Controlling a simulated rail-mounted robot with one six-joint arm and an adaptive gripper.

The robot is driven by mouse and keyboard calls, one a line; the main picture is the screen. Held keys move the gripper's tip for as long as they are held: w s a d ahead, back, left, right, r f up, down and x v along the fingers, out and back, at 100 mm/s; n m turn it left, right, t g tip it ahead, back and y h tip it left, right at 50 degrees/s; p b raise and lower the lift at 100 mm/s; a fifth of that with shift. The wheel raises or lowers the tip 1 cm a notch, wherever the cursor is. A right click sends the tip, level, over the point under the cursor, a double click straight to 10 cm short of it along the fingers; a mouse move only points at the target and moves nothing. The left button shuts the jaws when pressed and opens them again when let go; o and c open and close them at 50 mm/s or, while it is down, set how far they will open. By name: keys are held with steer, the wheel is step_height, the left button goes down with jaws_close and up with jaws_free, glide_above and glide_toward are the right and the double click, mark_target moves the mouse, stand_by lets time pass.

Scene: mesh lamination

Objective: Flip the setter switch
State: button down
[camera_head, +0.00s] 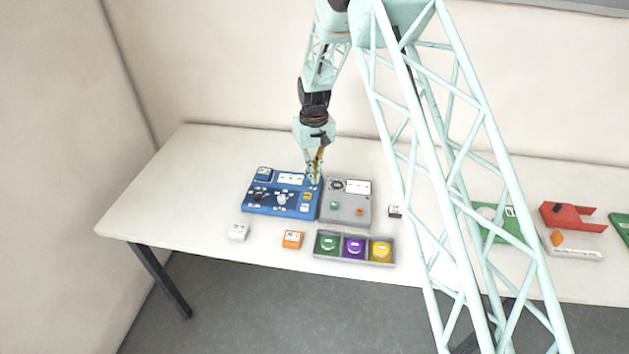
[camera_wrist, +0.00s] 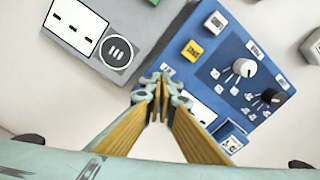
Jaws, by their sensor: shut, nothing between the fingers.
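A blue panel (camera_head: 262,209) with dark and white knobs and small buttons lies on the table. No label that I can read marks the setter switch. My gripper (camera_head: 314,182) is shut and empty, pointing down at the far right corner of the blue panel, near the grey one. In the wrist view the closed fingertips (camera_wrist: 161,88) appear between the grey panel (camera_wrist: 118,50) and the blue panel (camera_wrist: 213,88). I cannot tell whether they touch anything.
A grey tray (camera_head: 316,249) with green, purple and yellow compartments lies in front. A white block (camera_head: 238,232), an orange block (camera_head: 292,240) and a small dark-and-white block (camera_head: 395,211) stand nearby. A green panel (camera_head: 490,222) and red part (camera_head: 568,217) are at right. The table's left is clear.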

steer(key=shift+f, duration=0.35)
stand_by(0.6)
steer(key=shift+r, duration=0.15)
steer(key=shift+r+p, duration=0.9)
steer(key=shift+r, duration=2.45)
steer(key=shift+r, duration=0.1)
